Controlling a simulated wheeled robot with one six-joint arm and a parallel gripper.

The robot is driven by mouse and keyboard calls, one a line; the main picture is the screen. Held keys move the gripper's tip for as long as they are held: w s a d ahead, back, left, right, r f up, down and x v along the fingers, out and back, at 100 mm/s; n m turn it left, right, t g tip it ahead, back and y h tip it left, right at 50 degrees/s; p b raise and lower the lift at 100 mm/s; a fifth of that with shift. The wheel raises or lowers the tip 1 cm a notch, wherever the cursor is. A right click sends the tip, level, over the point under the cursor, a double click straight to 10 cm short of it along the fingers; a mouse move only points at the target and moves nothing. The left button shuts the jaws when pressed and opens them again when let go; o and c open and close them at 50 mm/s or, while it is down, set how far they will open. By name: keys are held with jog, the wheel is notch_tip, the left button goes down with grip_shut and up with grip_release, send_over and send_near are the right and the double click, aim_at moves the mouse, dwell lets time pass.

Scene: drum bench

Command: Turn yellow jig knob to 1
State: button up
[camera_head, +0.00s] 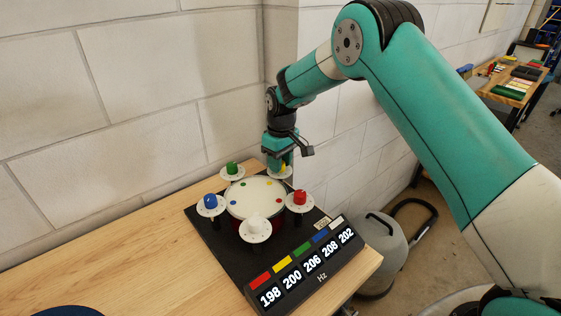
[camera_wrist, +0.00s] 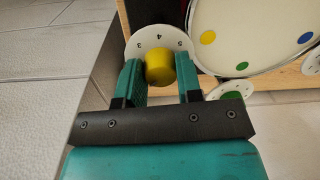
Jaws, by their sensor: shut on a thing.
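The yellow jig knob (camera_wrist: 159,67) sits on a white numbered dial (camera_wrist: 134,50), where 3, 4 and 5 are readable in the wrist view; 1 and any pointer mark are not visible there. My gripper (camera_wrist: 161,74) has its green fingers on both sides of the knob and is shut on it. In the head view my gripper (camera_head: 280,161) comes down from above onto the yellow knob (camera_head: 284,167) at the back of the jig, mostly covering it. The drum (camera_head: 256,197) stands in the middle of the jig, with coloured dots on its white head.
Green (camera_head: 232,168), blue (camera_head: 210,200), white (camera_head: 255,223) and red (camera_head: 300,198) knobs ring the drum. A display (camera_head: 313,267) in front reads red 198, yellow 200, green 206, blue 208, white 202 Hz. A block wall (camera_head: 150,90) stands close behind. The bench's left part is mostly clear.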

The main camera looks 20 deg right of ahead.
jog(key=o, duration=0.9)
jog(key=shift+o, duration=0.2)
jog(key=shift+r, duration=0.1)
notch_tip(320, 180, up, 17)
jog(key=b, duration=0.2)
jog(key=shift+w+d+r, duration=0.2)
jog(key=shift+w+d, duration=0.05)
jog(key=shift+d, duration=0.1)
jog(key=s+a+r+y, duration=0.1)
jog(key=s+a+r, duration=0.1)
jog(key=s, duration=0.6)
jog(key=s+a+r, duration=0.2)
jog(key=s, duration=0.5)
jog(key=s+f+y, duration=0.1)
jog(key=s+f, duration=0.1)
jog(key=s, duration=0.9)
jog(key=s+a+f+y, duration=0.1)
jog(key=s+f, duration=0.1)
jog(key=s, duration=1)
jog(key=shift+s+f+n+y+b, duration=0.15)
jog(key=shift+s+n+y+b, duration=0.05)
jog(key=shift+n+y+b, duration=0.1)
